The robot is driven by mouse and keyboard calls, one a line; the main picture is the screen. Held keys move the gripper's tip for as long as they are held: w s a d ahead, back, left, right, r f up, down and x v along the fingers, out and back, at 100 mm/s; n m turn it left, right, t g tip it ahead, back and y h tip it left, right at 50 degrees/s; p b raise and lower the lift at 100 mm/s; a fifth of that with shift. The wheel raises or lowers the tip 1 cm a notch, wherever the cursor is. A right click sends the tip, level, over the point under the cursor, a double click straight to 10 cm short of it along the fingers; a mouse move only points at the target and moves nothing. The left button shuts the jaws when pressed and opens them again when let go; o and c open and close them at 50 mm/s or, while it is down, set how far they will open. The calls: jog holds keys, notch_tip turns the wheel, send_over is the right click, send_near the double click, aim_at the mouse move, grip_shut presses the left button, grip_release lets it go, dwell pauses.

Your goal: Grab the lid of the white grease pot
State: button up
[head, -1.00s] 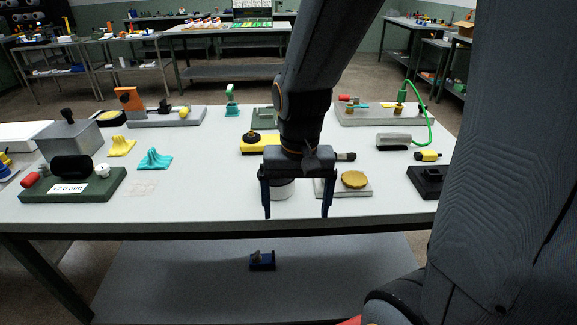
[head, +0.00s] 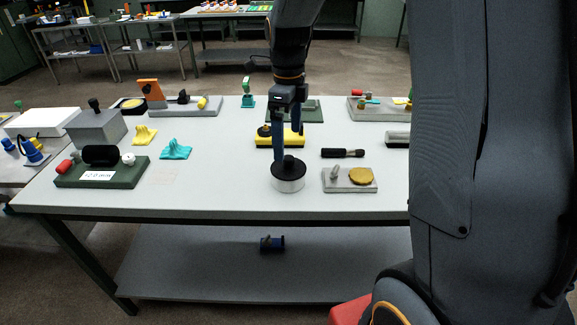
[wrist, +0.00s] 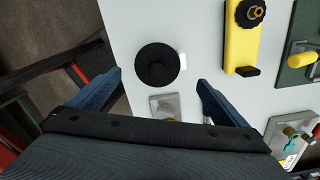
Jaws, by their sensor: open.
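The white grease pot (head: 289,186) stands near the front edge of the table, with its round black lid (head: 288,168) on top. In the wrist view the lid (wrist: 158,64) shows from above as a black disc with a small knob, just beyond the gap between my fingertips. My gripper (head: 286,150) is open and empty, its blue fingers pointing down just above and behind the pot in the head view. In the wrist view my gripper (wrist: 159,78) has one finger on each side of the lid's line, apart from it. The pot's side is mostly hidden there.
A grey plate with a gold disc (head: 361,176) lies right of the pot. A yellow block (head: 279,141) and a black-handled tool (head: 342,153) lie behind it. A green block (head: 98,175) stands at left. The table (head: 220,195) left of the pot is clear.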

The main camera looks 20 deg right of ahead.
aim_at(288, 157)
jog(key=shift+s+f+p, duration=0.15)
jog(key=shift+f+p, duration=0.5)
jog(key=shift+f, duration=1.25)
jog(key=shift+s+f+p, duration=0.15)
jog(key=shift+f+p, duration=0.45)
jog(key=shift+f, duration=1.25)
jog(key=c, duration=1.1)
